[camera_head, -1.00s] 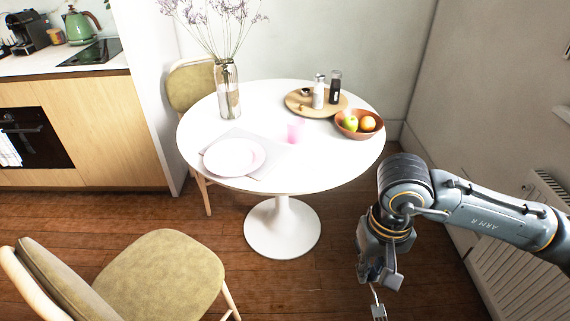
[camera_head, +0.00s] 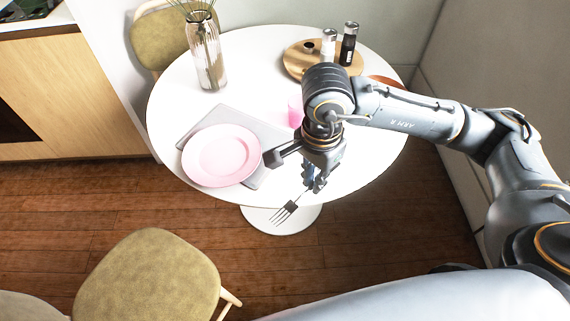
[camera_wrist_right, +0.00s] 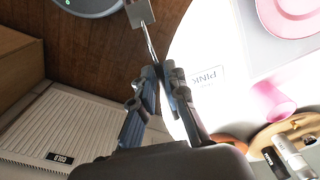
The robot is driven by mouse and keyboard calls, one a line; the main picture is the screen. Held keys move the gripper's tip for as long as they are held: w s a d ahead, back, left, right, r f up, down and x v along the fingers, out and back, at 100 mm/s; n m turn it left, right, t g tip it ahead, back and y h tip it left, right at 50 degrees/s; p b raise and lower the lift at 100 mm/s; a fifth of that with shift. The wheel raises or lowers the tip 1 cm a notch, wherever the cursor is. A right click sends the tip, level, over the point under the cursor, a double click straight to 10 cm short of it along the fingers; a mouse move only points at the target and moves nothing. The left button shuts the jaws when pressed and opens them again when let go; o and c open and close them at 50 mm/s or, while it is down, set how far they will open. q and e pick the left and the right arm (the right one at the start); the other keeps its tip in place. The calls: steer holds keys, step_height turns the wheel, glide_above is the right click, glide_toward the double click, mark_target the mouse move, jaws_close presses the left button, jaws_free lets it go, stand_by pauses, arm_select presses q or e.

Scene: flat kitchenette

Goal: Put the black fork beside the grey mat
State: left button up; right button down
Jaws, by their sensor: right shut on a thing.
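My right gripper (camera_head: 312,183) is shut on the fork (camera_head: 287,212), held at its handle. The fork looks dark in the head view, with its tines pointing down-left over the near edge of the table. The fork's handle also shows between the fingers in the right wrist view (camera_wrist_right: 150,40). The grey mat (camera_head: 238,114) lies on the white table, left of the gripper, partly covered by the pink plate (camera_head: 221,156). The fork is apart from the mat, to its right and nearer me. My left gripper is not in view.
A pink cup (camera_head: 295,108) stands right of the mat, partly behind my arm. A glass vase (camera_head: 207,52), a wooden tray (camera_head: 297,60) with bottles and a mostly hidden bowl (camera_head: 388,82) stand farther back. A card reading "PINK" (camera_wrist_right: 208,77) lies on the table. A chair (camera_head: 150,275) stands in front.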

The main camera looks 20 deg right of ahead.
steer(key=m, duration=0.3)
steer(key=a+m, duration=0.1)
steer(key=m, duration=0.1)
steer(key=shift+s+r+p, duration=0.2)
steer(key=shift+s+p, duration=0.05)
steer(key=shift+p, duration=0.05)
steer(key=m, duration=0.3)
steer(key=shift+a, duration=0.15)
steer(key=m+p, duration=0.1)
steer(key=m, duration=0.4)
steer(key=m+p, duration=0.4)
steer(key=m, duration=1.7)
glide_above(282, 175)
steer(key=f, duration=0.6)
steer(key=s+f, duration=0.1)
steer(key=f, duration=0.2)
steer(key=shift+a, duration=0.15)
steer(key=shift+w+f, duration=0.4)
steer(key=shift+f, duration=0.05)
step_height(282, 175, down, 2)
steer(key=shift+f, duration=0.1)
steer(key=shift+w+f+p, duration=0.1)
steer(key=shift+f+p, duration=0.2)
steer(key=shift+f, duration=0.1)
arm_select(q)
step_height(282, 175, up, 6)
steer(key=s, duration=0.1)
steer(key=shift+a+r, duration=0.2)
arm_select(e)
steer(key=shift+f, duration=0.15)
